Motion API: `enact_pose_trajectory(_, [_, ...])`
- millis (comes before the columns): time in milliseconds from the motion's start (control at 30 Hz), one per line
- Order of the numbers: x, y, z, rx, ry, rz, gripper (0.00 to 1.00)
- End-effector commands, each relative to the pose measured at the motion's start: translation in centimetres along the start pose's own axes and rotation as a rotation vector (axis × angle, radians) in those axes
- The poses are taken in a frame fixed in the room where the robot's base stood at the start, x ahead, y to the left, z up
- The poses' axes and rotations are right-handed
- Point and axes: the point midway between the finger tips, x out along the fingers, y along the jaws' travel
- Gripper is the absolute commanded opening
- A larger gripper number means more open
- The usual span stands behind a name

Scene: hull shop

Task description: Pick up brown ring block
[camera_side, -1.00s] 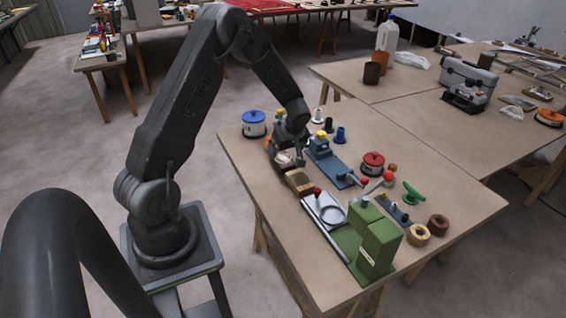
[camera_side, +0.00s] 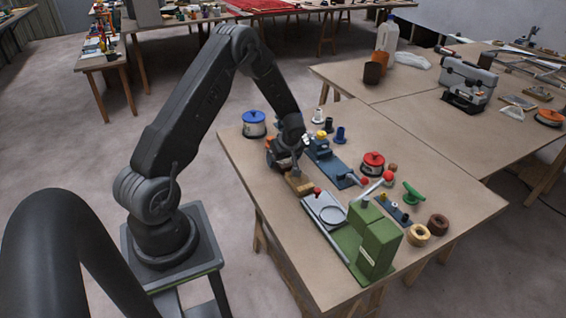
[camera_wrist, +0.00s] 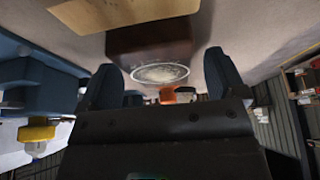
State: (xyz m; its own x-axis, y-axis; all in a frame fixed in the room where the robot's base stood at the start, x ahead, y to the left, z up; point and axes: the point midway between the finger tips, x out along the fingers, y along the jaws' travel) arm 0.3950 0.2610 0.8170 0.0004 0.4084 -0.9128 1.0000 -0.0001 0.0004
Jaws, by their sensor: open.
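A brown block (camera_side: 299,184) lies on the near left part of the table, beside the silver-and-white plate. A dark brown block with a pale ring on its face (camera_wrist: 150,40) shows beyond my fingers in the wrist view; I cannot tell for certain that it is the same block. My gripper (camera_side: 292,167) is low over the table, just behind the brown block. In the wrist view its two dark fingers (camera_wrist: 162,80) are apart with nothing clearly held between them. A dark brown ring (camera_side: 438,224) and a tan ring (camera_side: 418,235) lie at the right table edge.
A blue fixture (camera_side: 330,165) stands close right of my gripper.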

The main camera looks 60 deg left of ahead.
Motion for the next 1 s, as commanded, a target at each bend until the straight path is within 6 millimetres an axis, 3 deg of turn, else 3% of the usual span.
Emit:
enact_pose_trajectory(633, [0.42,0.01,0.2,0.0,0.0,0.0,0.89])
enact_pose_trajectory(1000, [0.42,0.0,0.2,0.0,0.0,0.0,0.54])
